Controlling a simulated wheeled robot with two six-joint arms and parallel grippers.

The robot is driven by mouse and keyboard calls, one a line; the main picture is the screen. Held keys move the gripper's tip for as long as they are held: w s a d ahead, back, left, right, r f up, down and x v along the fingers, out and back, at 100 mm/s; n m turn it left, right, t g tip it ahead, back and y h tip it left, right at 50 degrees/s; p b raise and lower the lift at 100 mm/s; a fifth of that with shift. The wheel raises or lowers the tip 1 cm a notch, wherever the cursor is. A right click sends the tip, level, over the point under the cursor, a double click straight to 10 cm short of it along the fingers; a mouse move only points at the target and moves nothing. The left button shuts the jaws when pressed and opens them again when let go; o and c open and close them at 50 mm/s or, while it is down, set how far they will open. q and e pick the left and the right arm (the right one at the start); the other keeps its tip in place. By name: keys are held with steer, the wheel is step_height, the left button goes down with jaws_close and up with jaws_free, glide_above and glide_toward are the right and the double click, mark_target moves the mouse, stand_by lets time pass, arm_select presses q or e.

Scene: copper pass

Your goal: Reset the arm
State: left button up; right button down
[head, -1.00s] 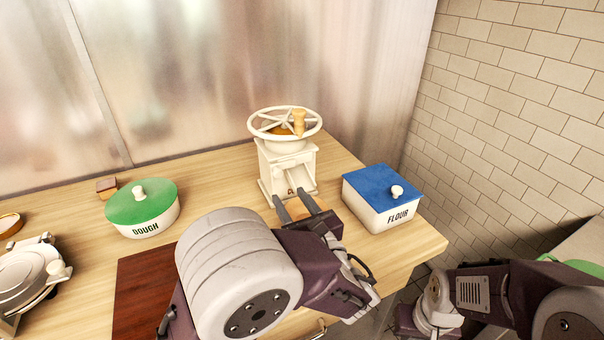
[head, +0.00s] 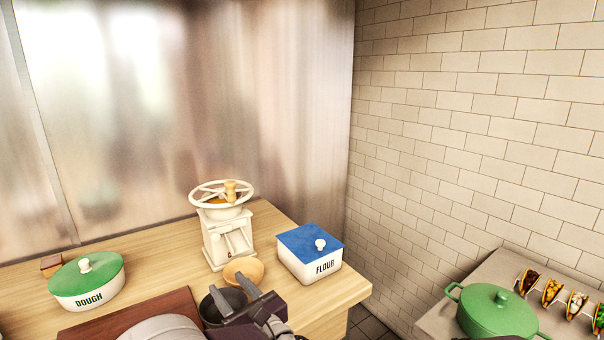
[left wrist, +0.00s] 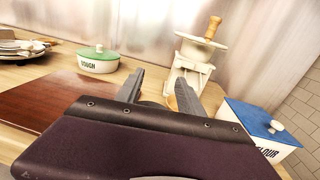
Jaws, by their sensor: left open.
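My left gripper (head: 228,286) is at the bottom of the head view, over the counter in front of the grinder. Its two fingers are apart, with nothing held between them. In the left wrist view the open fingers (left wrist: 158,84) point toward the white grinder (left wrist: 188,72), which stands farther back. A round wooden bowl (head: 243,270) sits at the grinder's foot, just beyond the fingers, and is mostly hidden in the wrist view. A dark round vessel (head: 211,311) shows partly behind the fingers. My right gripper is out of view.
The wooden counter (head: 345,290) also holds the green-lidded DOUGH pot (head: 88,282), the blue-lidded FLOUR box (head: 312,255) and a dark red board (head: 150,310). At the right, another counter has a green pot (head: 490,312) and a rack of tacos (head: 551,291). Floor shows between the counters.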

arm_select(q)
steer(key=s+a+r+n+g+y+p, duration=0.25)
steer(key=a+n+g, duration=0.2)
steer(key=a, duration=0.65)
steer(key=s+a+f+n+g+h+p, duration=0.1)
steer(key=s+a+f+n+g+p, duration=0.1)
steer(key=s+a+f+n+g, duration=0.25)
steer(key=s+a+f+n+g+h+p, duration=0.1)
steer(key=s+a+f+n+g+h, duration=0.15)
steer(key=s+a+g, duration=0.4)
steer(key=s+d+f+n+h+p, duration=0.2)
steer(key=s+d+f+n+h, duration=0.5)
steer(key=s+d+n, duration=0.25)
steer(key=w+d+f+n+t+h, duration=0.3)
steer(key=w+d+n, duration=0.3)
steer(key=d, duration=0.3)
steer(key=shift+w+n+h, duration=0.15)
steer(key=shift+n+h, duration=0.25)
steer(key=shift+n, duration=0.1)
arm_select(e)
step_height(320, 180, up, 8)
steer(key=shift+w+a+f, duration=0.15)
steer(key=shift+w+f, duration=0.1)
